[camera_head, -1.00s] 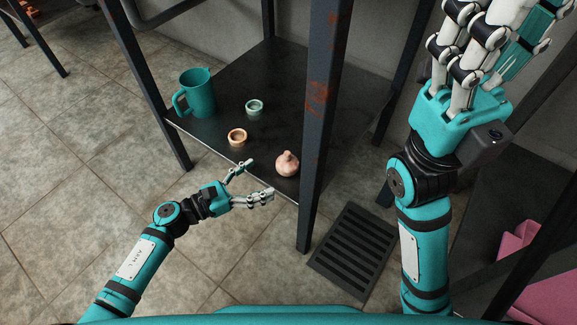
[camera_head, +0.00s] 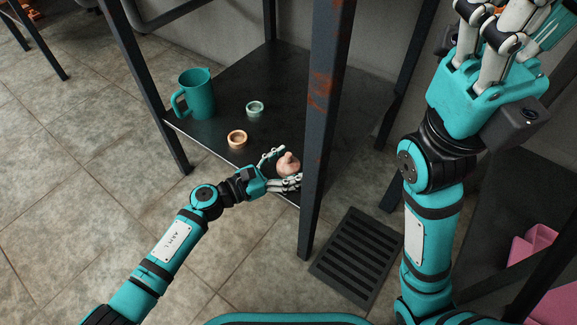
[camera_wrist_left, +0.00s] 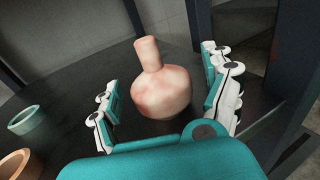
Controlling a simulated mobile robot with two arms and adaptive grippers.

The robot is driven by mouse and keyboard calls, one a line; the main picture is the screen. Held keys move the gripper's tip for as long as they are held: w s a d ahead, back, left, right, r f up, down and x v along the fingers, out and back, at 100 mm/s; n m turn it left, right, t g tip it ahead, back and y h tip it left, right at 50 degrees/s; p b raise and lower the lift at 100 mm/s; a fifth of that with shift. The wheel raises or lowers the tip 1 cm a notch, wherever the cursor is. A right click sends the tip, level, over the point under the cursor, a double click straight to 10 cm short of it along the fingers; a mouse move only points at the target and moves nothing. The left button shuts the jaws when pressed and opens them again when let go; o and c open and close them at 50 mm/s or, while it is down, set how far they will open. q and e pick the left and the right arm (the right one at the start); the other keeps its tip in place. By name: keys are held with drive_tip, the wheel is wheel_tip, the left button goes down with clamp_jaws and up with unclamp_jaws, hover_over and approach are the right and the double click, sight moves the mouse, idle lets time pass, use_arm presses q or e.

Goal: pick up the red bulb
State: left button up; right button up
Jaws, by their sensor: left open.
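The bulb (camera_head: 288,163) is pinkish pale with reddish blotches, round with a short neck. It stands upright near the front edge of the dark shelf (camera_head: 215,75). My left gripper (camera_head: 277,168) is open, with its fingers on either side of the bulb. In the left wrist view the bulb (camera_wrist_left: 161,88) stands between the two fingers, with a visible gap on the left side.
A teal jug (camera_head: 198,95), a green ring-like cup (camera_head: 254,108) and an orange one (camera_head: 237,139) stand left of the bulb. A dark, rusty post (camera_head: 325,110) rises close to the bulb's right. A floor grate (camera_head: 357,258) lies in front.

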use_arm(q)
drive_tip(key=c, duration=1.1)
drive_tip(key=shift+o, duration=0.2)
